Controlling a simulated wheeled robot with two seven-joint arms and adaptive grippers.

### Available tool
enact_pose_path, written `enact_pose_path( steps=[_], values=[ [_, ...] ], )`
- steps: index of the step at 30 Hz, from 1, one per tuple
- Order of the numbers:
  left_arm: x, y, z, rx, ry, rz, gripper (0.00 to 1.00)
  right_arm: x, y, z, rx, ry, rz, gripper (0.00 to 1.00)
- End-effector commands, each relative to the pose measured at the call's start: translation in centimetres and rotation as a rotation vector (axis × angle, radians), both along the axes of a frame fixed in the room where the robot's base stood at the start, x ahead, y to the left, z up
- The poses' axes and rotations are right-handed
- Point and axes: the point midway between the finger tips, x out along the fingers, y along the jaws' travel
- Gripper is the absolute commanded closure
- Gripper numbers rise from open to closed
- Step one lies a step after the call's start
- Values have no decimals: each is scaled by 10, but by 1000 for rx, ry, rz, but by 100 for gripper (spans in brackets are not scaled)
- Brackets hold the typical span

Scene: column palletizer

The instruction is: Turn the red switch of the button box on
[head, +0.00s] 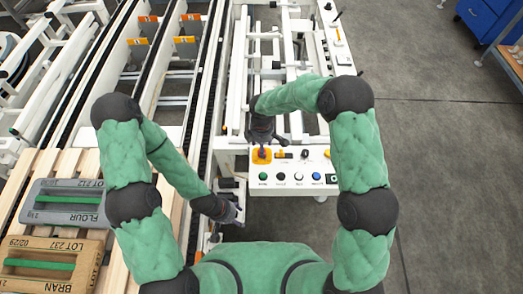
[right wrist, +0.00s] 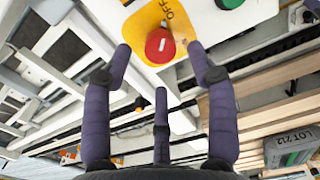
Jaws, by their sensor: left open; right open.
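The button box (head: 297,187) is a white panel at the centre of the head view. At its left end is a yellow plate (head: 258,160), which also shows in the right wrist view (right wrist: 143,40). The red switch (right wrist: 160,46) is a round knob with a white mark on this plate, next to the word OFF. My right gripper (head: 262,145) is over the plate and largely covers the switch in the head view. In the right wrist view its fingers (right wrist: 159,55) are open, on either side of the knob; contact is unclear. My left gripper (head: 236,211) is open and empty, left of the box.
The box also carries several buttons (head: 298,176) in a row and small switches. White conveyor rails (head: 208,90) run along the left. A flour sack (head: 62,215) and a bran sack (head: 50,262) lie on wood at lower left. The floor (head: 450,190) at right is clear.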

Motion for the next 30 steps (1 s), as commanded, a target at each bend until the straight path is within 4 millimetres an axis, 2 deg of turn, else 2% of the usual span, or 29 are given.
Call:
enact_pose_path(
  steps=[3, 7, 19, 20, 24, 26, 30],
  values=[
    [0, 0, -5, 0, 0, 0, 39, 0, 0, -19, 1, 1, 0, 42],
    [0, 0, -7, 0, 0, 0, 39, 0, 0, -31, 0, 1, -1, 42],
    [0, 0, -8, 0, 0, 0, 39, 0, 0, -38, 1, -1, -1, 42],
    [0, 0, -8, 0, -1, 0, 39, 0, 0, -38, 1, -1, -1, 45],
    [0, 0, -8, 0, -1, 0, 39, 0, 0, -38, 1, -1, -1, 84],
    [0, 0, -8, 0, -1, 0, 39, 0, 0, -38, 1, -1, -1, 98],
    [0, 0, -8, 0, -1, 0, 39, 0, 0, -38, 1, -1, -2, 98]
  ],
)
